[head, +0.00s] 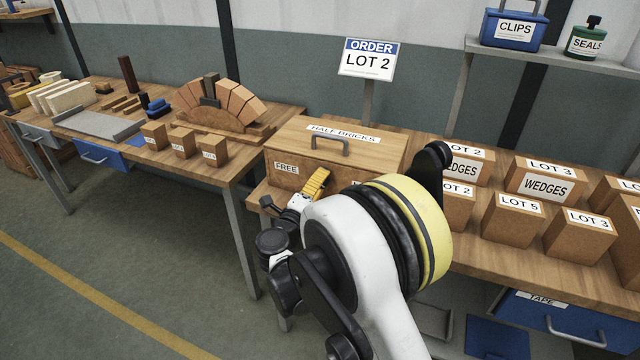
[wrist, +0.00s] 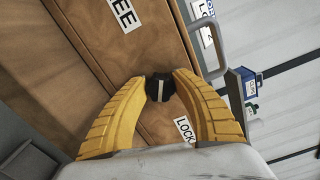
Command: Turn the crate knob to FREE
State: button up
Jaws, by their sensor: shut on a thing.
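The wooden crate (head: 385,157) labelled HALF BRICKS stands on the bench, with a grey handle (head: 331,141) on its lid. Its front has a FREE label (head: 287,168) at the left. In the wrist view, the dark round knob (wrist: 161,88) sits between the FREE label (wrist: 122,12) and the LOCK label (wrist: 185,131).
Several labelled boxes, such as the WEDGES box (head: 545,181), stand to the right of the crate. An ORDER LOT 2 sign (head: 369,60) rises behind it. A second bench at the left holds a brick arch (head: 220,107) and small blocks.

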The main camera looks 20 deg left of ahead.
jog(key=n, duration=0.5)
jog(key=shift+b, duration=0.35)
dwell(0.4)
jog(key=o, duration=1.2)
jog(key=shift+f, duration=0.1)
jog(key=s, duration=1.2)
jog(key=shift+a, duration=0.45)
jog(key=shift+w, duration=0.1)
